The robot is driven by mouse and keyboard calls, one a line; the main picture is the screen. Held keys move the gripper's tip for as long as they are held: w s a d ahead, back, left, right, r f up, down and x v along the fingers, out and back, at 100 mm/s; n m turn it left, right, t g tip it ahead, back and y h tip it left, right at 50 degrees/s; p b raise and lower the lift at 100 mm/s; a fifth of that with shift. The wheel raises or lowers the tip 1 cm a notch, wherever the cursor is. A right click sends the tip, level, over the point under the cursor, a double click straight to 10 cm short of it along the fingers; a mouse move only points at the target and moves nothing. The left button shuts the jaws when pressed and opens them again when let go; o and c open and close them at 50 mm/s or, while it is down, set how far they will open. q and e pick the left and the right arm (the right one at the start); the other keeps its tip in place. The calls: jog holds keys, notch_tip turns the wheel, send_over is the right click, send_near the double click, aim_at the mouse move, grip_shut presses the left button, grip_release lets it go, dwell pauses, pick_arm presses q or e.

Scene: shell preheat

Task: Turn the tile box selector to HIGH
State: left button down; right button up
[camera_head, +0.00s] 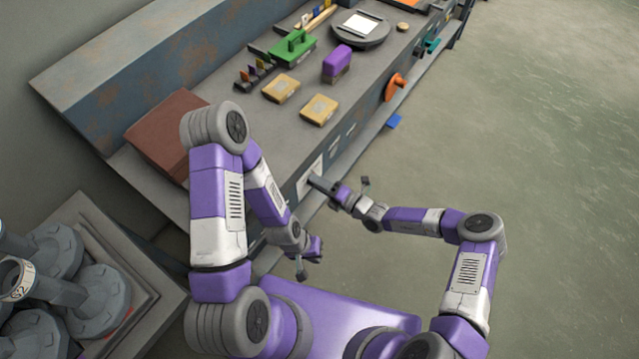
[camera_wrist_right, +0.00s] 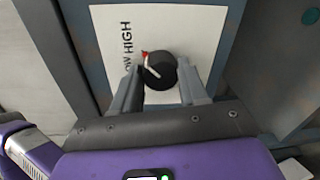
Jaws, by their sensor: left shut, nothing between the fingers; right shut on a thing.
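The tile box selector is a black round knob (camera_wrist_right: 160,72) on a white plate (camera_wrist_right: 185,28) in the right wrist view. The plate carries the words LOW and HIGH, turned sideways, left of the knob. A red mark and a short white line show on the knob's left side, toward the lettering. My right gripper (camera_wrist_right: 162,92) is shut on the knob, one finger on each side. In the head view my right gripper (camera_head: 317,184) reaches the bench front at the white plate (camera_head: 308,176); the knob is hidden there. My left gripper (camera_head: 309,258) is shut and empty, lower down, away from the selector.
The bench top holds two tan blocks (camera_head: 281,88), a purple block (camera_head: 337,62), a green tool (camera_head: 292,46) and a round plate (camera_head: 361,30). An orange handwheel (camera_head: 394,87) sticks out of the bench front. Grey castings (camera_head: 100,298) stand at lower left. The floor at right is clear.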

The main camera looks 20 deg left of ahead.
jog(key=shift+s, duration=0.1)
dwell(0.4)
jog(key=o, duration=1.1)
jog(key=shift+c, duration=0.2)
jog(key=shift+d, duration=0.1)
jog(key=p+v, duration=0.1)
jog(key=v, duration=0.6)
jog(key=shift+p, duration=0.35)
jog(key=shift+s+d, duration=0.1)
jog(key=shift+s, duration=0.05)
